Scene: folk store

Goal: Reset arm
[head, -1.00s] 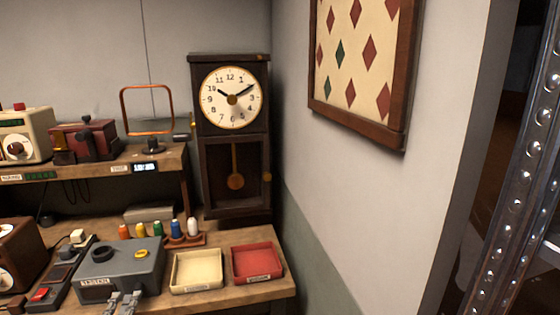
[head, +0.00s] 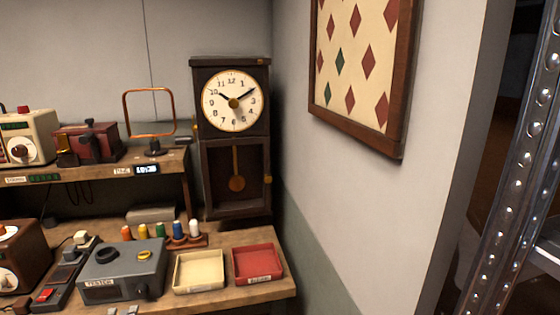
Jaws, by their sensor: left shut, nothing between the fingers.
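My left gripper (head: 122,311) shows only as its two fingertips at the bottom edge of the head view, in front of the grey tester box (head: 124,268). The fingers are shut with nothing between them. The rest of the left gripper and its arm are out of frame. My right gripper is not in view.
A wooden workbench (head: 225,299) holds the tester, a cream tray (head: 199,271), a red tray (head: 257,264) and several colored spools. A pendulum clock (head: 234,135) stands in the corner. A metal upright (head: 517,170) rises at the right.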

